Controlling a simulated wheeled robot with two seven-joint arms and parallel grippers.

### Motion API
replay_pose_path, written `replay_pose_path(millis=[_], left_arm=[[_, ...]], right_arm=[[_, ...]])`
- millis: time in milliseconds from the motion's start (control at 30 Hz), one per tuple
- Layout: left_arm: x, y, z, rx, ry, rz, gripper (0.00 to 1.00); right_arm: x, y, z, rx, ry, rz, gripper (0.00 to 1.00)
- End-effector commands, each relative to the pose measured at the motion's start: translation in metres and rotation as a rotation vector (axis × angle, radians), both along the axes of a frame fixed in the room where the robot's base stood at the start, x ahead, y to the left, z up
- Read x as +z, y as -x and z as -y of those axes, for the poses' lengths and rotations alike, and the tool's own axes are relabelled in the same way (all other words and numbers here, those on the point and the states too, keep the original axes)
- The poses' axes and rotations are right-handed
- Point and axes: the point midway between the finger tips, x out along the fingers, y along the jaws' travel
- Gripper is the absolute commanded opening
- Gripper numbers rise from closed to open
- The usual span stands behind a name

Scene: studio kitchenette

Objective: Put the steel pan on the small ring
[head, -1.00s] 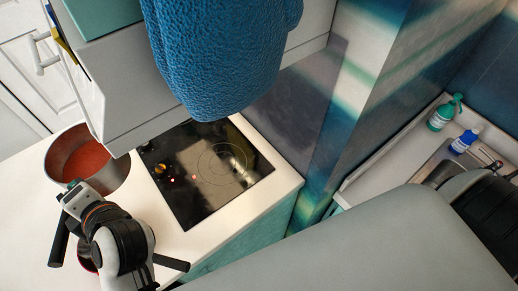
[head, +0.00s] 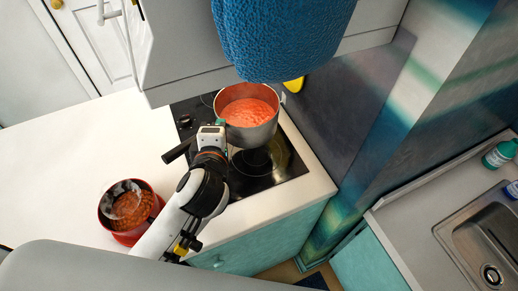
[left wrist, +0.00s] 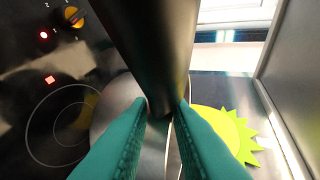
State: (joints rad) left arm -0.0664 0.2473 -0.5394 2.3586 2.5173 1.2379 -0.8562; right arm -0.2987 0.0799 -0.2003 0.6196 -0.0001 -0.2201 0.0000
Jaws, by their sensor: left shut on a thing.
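The steel pan (head: 262,133), filled with red sauce, is over the far part of the black glass hob (head: 287,168). My left gripper (head: 220,124) is shut on its dark handle (head: 178,152), which points to the lower left. In the left wrist view the teal fingers (left wrist: 161,112) clamp the handle (left wrist: 150,45), with the pan's steel side (left wrist: 115,115) beyond. A ring mark of two circles (left wrist: 57,128) shows beside the pan there. I cannot tell whether the pan touches the glass or which ring is under it. My right gripper is out of view.
A red pot (head: 112,226) of chunky brown-red food stands on the white counter (head: 75,160). A blue textured cloth (head: 283,35) hangs over the hob's back. A yellow sun-shaped thing (left wrist: 228,130) lies near the pan. A sink (head: 480,245) is at right.

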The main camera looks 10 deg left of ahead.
Motion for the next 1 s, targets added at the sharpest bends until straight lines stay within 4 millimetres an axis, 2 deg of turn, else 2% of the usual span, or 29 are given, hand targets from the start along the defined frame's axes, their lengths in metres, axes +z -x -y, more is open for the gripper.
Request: replay_pose_path(millis=[33,300,500,667,767,1000], left_arm=[[0.010,-0.005,0.001,-0.054,-0.012,0.014,0.00],[0.010,-0.012,0.005,-0.288,-0.009,0.008,0.00],[0.007,-0.013,-0.005,-0.391,-0.003,0.007,0.00],[0.003,-0.012,-0.012,-0.427,0.000,0.007,0.00],[-0.007,-0.012,-0.013,-0.432,0.004,0.006,0.00],[-0.047,-0.012,-0.013,-0.432,0.006,0.006,0.00]], right_arm=[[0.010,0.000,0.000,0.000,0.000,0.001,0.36],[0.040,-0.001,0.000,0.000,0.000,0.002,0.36],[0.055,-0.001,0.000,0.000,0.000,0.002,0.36],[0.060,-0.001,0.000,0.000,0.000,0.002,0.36],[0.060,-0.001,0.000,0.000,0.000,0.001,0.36],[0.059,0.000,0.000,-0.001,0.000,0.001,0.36]])
